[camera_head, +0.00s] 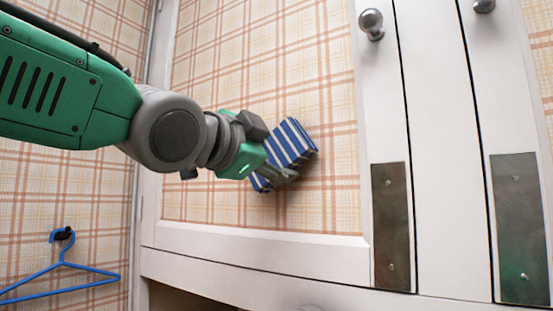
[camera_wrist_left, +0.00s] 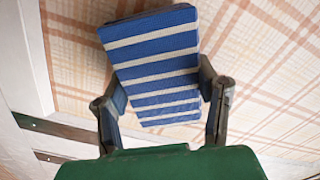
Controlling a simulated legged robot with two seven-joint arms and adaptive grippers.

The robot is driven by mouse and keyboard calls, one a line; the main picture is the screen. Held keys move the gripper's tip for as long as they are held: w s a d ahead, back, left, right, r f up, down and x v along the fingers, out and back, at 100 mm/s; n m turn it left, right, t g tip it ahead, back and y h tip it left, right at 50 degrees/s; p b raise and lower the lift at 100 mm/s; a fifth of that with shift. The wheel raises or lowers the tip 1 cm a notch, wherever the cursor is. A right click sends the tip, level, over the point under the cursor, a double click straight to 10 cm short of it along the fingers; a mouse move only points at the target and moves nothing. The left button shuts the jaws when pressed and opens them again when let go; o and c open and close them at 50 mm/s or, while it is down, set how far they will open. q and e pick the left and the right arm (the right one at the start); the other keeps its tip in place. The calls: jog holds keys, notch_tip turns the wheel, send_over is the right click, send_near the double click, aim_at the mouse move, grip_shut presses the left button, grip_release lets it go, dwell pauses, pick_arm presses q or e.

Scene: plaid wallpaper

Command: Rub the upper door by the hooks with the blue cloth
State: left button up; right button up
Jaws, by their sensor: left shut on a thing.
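My left gripper (camera_head: 275,170) reaches in from the left and is shut on the blue cloth (camera_head: 293,140), which has white stripes. The cloth is in front of the plaid panel of the upper door (camera_head: 260,247); I cannot tell for sure if it touches the panel. In the left wrist view the folded cloth (camera_wrist_left: 155,62) sits between the two fingers of the gripper (camera_wrist_left: 165,100), with the plaid panel behind it. A dark hook (camera_head: 63,234) is on the wall at the lower left. My right gripper is not in view.
A blue hanger (camera_head: 62,268) hangs from the hook. Round metal knobs (camera_head: 371,24) and dark metal plates (camera_head: 391,226) are on the white door frames at the right. A dark opening (camera_head: 185,298) shows below the upper door.

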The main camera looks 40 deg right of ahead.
pick_arm(q)
jog(key=shift+b+v, duration=0.85)
jog(key=shift+v, duration=1.9)
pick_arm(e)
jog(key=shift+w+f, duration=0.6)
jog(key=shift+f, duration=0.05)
pick_arm(q)
jog(key=shift+w+a, duration=0.1)
jog(key=shift+w, duration=0.05)
jog(key=shift+v, duration=1.35)
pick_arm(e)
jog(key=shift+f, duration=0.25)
pick_arm(q)
jog(key=shift+f, duration=0.1)
